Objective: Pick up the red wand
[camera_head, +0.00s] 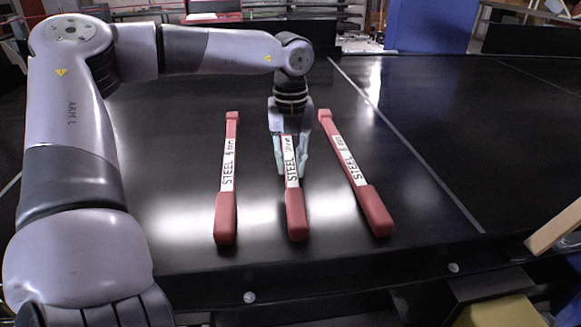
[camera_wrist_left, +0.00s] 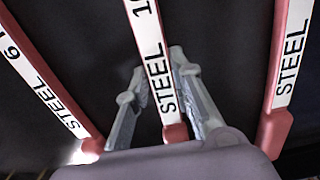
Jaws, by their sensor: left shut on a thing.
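Three red wands with white "STEEL" labels lie side by side on the black conveyor: a left wand (camera_head: 226,212), a middle wand (camera_head: 296,214) and a right wand (camera_head: 372,208). Each has a thick red end towards me. My left gripper (camera_head: 291,170) comes down over the middle wand, with one finger on each side of its labelled shaft, and is shut on it. In the left wrist view, the held wand (camera_wrist_left: 158,65) runs between the fingers of the left gripper (camera_wrist_left: 160,90). The gripper hides the middle wand's far end. My right gripper is out of view.
The black conveyor (camera_head: 440,110) has wide free room to the right, beyond a pale line. The left and right wands lie close on either side of the gripper. A blue panel (camera_head: 430,25) stands behind. A pale wooden bar (camera_head: 553,228) is at the right edge.

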